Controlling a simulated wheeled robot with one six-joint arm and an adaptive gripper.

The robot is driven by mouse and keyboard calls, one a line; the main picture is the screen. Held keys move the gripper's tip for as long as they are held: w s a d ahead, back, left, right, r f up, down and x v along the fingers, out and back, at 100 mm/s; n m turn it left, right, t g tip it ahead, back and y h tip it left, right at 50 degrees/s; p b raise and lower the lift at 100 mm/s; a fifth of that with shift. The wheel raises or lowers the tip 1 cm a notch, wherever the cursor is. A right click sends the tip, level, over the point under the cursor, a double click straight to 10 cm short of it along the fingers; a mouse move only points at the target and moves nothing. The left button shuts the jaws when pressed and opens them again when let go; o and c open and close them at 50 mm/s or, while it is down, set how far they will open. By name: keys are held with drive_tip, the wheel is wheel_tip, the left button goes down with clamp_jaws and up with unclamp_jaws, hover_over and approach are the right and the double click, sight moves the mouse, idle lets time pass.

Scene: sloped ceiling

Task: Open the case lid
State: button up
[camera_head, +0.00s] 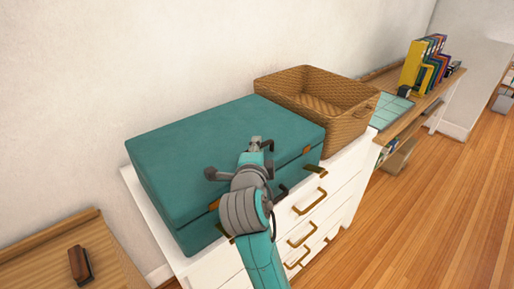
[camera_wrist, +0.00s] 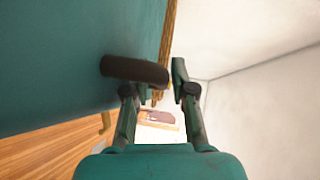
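The teal case (camera_head: 200,140) lies flat on the white dresser with its lid down. A brass latch (camera_head: 307,149) shows on its front at the right; another shows at the left, partly behind my arm. My gripper (camera_head: 258,145) is at the middle of the case's front, and my arm hides much of that side. In the wrist view, my gripper (camera_wrist: 157,82) has its fingers apart. A dark rounded bar (camera_wrist: 130,69), perhaps the case handle, is at the left finger; I cannot tell whether they touch. The teal case surface (camera_wrist: 60,60) fills the left of that view.
A wicker basket (camera_head: 345,118) stands close behind the case's right end on the white dresser (camera_head: 345,175), whose front has brass drawer handles. A wooden desk (camera_head: 55,255) with a dark brown object (camera_head: 79,264) is at lower left. Wooden floor is clear at right.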

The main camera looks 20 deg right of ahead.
drive_tip(key=shift+w+d, duration=0.1)
drive_tip(key=shift+w, duration=0.05)
drive_tip(key=shift+c, duration=0.3)
clamp_jaws()
drive_tip(key=shift+r, duration=0.1)
